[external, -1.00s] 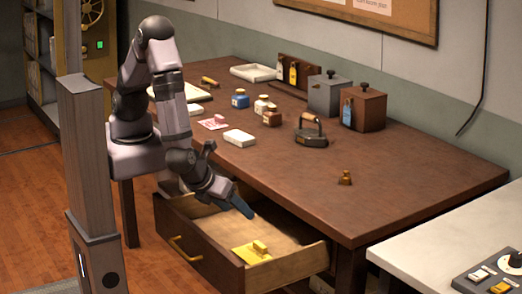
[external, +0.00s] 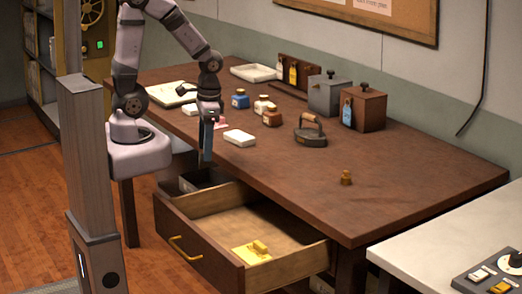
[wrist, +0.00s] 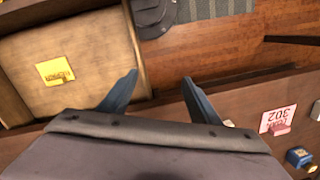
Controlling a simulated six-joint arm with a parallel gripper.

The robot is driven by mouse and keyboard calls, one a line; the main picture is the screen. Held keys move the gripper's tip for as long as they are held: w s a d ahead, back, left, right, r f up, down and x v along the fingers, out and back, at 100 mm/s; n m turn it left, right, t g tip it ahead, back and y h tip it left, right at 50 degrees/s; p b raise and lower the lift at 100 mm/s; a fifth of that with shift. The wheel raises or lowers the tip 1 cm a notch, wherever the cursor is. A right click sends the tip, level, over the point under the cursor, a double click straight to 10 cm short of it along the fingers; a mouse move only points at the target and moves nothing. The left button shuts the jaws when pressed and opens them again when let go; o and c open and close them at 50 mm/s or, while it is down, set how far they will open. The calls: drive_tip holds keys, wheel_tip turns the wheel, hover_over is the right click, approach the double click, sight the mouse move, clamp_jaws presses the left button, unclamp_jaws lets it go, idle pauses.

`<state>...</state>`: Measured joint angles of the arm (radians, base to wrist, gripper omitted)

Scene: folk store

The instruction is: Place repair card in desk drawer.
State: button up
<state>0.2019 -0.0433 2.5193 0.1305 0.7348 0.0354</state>
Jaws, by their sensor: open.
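The desk drawer (external: 205,262) is pulled open at the front of the brown desk. A yellow card (external: 252,252) with a small yellow block on it lies flat inside; it also shows in the wrist view (wrist: 55,71), its lettering too small to read surely. A pink card (wrist: 277,119) marked 302 lies on the desktop with a pink block on it; my gripper partly hides it in the external view. I cannot tell for certain which is the repair card. My gripper (external: 206,156) points down, open and empty, near the desk's front edge; its spread fingers show in the wrist view (wrist: 161,87).
Grey (external: 329,95) and brown (external: 364,107) boxes stand at the back. The desk's front right is mostly clear.

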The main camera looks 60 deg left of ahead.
drive_tip(key=a+n, duration=0.1)
drive_tip(key=n, duration=0.1)
drive_tip(key=a+r+n+h, duration=0.1)
drive_tip(key=n, duration=0.1)
drive_tip(key=shift+a+t, duration=0.1)
drive_tip(key=shift+t, duration=0.2)
